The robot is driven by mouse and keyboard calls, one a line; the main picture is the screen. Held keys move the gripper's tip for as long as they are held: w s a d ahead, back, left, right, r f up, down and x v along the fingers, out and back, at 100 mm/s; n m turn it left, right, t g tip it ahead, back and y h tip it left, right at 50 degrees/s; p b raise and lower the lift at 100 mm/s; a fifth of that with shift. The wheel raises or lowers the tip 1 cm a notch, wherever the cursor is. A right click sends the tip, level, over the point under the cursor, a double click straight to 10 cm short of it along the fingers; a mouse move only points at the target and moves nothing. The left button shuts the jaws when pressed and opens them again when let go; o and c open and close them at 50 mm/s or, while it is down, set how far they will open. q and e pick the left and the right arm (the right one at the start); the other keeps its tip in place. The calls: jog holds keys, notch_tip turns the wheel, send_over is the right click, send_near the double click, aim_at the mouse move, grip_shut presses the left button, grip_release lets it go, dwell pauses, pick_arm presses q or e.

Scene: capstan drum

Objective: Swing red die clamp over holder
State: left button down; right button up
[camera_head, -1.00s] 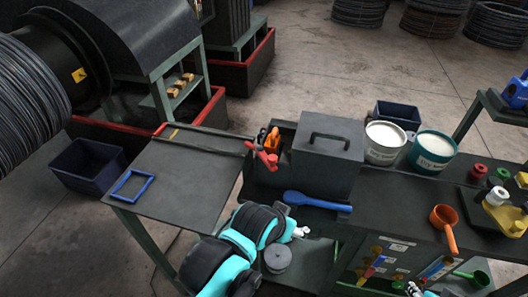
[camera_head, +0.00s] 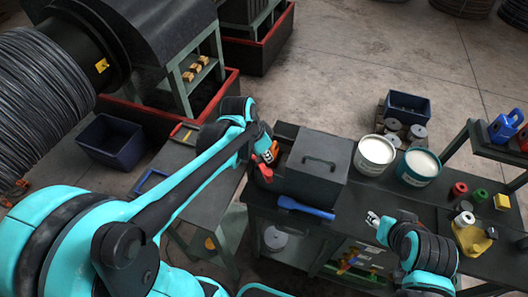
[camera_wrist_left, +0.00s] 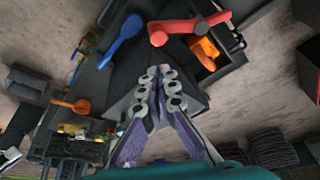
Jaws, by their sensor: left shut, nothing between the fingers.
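The red die clamp (camera_head: 263,168) is at the left end of the dark box-shaped holder (camera_head: 318,165) on the bench. In the left wrist view the clamp (camera_wrist_left: 187,27) is a red bar with a rounded end, close beyond my fingertips, with an orange part (camera_wrist_left: 207,54) beside it. My left gripper (camera_head: 269,155) is by the clamp and partly hidden by its own arm. In the wrist view its fingers (camera_wrist_left: 159,70) are shut and empty, apart from the clamp in the picture. My right gripper (camera_head: 374,219) is over the bench front; its opening is too small to tell.
A blue tool (camera_head: 305,208) lies in front of the holder. Two buckets, a white one (camera_head: 374,154) and a teal one (camera_head: 417,166), stand to its right.

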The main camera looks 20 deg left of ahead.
pick_arm(q)
jog(key=shift+w+a+r, duration=0.15)
jog(key=shift+a+r, duration=0.05)
jog(key=shift+a, duration=0.05)
pick_arm(e)
jog(key=shift+w+a+r, duration=0.1)
jog(key=shift+a+r, duration=0.1)
jog(key=shift+r, duration=0.25)
pick_arm(q)
jog(key=b+x, duration=0.1)
jog(key=x, duration=0.9)
pick_arm(e)
jog(key=shift+f, duration=0.6)
pick_arm(q)
jog(key=shift+d+m, duration=0.1)
jog(key=shift+m, duration=0.2)
pick_arm(e)
jog(key=shift+d+f, duration=0.1)
jog(key=shift+f, duration=0.05)
